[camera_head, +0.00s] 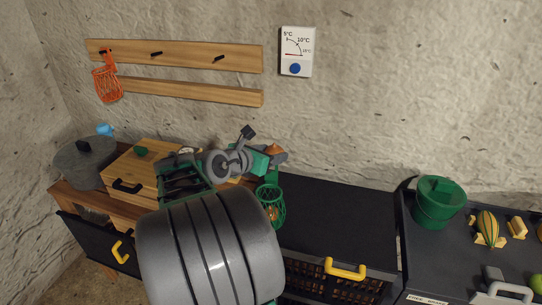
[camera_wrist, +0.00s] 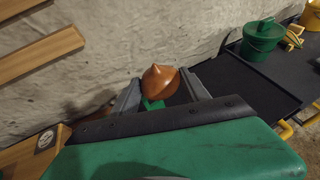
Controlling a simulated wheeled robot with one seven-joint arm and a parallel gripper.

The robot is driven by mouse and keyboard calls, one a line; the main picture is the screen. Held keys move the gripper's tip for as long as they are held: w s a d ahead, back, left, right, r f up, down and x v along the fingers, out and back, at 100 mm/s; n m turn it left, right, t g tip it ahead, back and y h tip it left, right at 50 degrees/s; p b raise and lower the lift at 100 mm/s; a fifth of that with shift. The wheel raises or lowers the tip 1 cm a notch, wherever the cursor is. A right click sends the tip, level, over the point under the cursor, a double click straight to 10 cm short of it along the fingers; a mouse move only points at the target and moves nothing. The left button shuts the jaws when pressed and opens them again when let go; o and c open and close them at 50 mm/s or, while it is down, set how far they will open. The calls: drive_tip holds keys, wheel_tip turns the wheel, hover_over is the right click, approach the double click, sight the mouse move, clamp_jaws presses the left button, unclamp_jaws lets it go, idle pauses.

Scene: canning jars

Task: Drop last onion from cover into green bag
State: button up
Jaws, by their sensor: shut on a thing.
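My gripper (camera_head: 276,157) is shut on a brown, pointed onion (camera_head: 274,149). The onion also shows between the two fingers in the wrist view (camera_wrist: 159,83). The green net bag (camera_head: 270,204) hangs just below my gripper in the head view, with something orange-brown showing through its mesh. A bit of green (camera_wrist: 152,104) shows below the onion in the wrist view; I cannot tell whether it is part of the bag. The black cover (camera_head: 345,225) lies to the right of the bag, and its visible part is bare.
A wooden box (camera_head: 128,188) and a grey pot (camera_head: 85,160) stand at left. A green bucket (camera_head: 438,205) and striped squash (camera_head: 487,229) stand on the dark surface at right. An orange net bag (camera_head: 107,82) hangs on the wall rack. A yellow handle (camera_head: 345,269) juts out in front.

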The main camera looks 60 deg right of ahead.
drive_tip(key=shift+f, duration=0.5)
drive_tip(key=shift+r, duration=0.1)
drive_tip(key=o, duration=1.1)
drive_tip(key=shift+c, duration=0.2)
drive_tip(key=v, duration=0.7)
drive_tip(key=shift+a+b, duration=0.4)
drive_tip(key=shift+r, duration=0.15)
